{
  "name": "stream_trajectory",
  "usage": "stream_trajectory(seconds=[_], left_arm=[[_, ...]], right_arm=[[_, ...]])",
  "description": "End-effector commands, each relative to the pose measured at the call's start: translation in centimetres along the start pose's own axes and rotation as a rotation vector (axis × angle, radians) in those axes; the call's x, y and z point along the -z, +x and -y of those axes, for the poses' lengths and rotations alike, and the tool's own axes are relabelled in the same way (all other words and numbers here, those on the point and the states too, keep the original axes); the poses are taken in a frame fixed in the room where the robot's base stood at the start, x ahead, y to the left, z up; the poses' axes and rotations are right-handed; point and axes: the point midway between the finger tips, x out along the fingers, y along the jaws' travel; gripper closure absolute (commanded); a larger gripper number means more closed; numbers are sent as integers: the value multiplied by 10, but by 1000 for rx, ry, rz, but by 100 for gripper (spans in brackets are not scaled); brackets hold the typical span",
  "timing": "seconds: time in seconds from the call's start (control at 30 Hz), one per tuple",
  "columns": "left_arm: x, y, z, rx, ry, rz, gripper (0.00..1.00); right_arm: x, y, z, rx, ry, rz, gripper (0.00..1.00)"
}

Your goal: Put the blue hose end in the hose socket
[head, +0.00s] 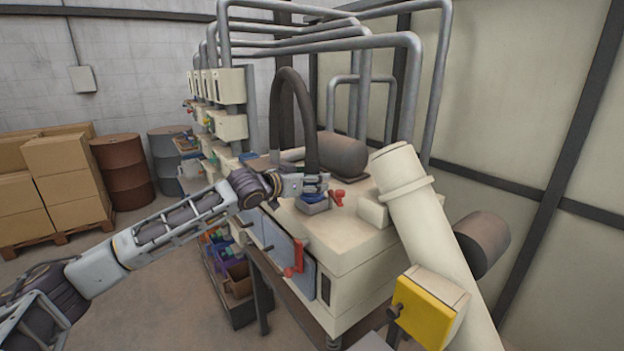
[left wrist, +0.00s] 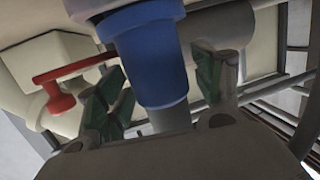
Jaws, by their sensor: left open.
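The blue hose end (head: 312,196) is at the foot of the dark arched hose (head: 303,115), right at the grey hose socket (head: 314,208) on top of the cream machine. It looks upright there; how deep it sits I cannot tell. My left gripper (head: 318,184) is at the hose just above the socket. In the left wrist view the blue hose end (left wrist: 155,62) lies between the green-padded fingers of my open left gripper (left wrist: 155,95), with gaps at the sides. A grey narrower part continues from the blue. My right gripper is not in view.
A red valve handle (head: 338,197) stands close right of the socket. A large cream pipe (head: 418,215) and a yellow box (head: 427,308) are at the right. A red lever (head: 297,256) is on the machine's front. Cartons (head: 65,175) and drums (head: 123,170) stand at the back left.

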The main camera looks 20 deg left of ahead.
Motion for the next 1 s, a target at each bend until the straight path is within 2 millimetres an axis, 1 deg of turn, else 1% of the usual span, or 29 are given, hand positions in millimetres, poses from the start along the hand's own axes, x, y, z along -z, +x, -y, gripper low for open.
stream_trajectory(seconds=[0.37, 0.47, 0.67, 1.0], left_arm=[[3, -1, 0, 0, 0, 0, 33], [2, -6, 1, 1, 0, 0, 33], [1, -20, 1, 2, 0, 0, 33], [1, -51, 1, 1, 0, 0, 33]], right_arm=[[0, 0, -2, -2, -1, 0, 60], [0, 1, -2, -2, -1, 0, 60], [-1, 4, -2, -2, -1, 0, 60], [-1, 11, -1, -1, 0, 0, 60]])
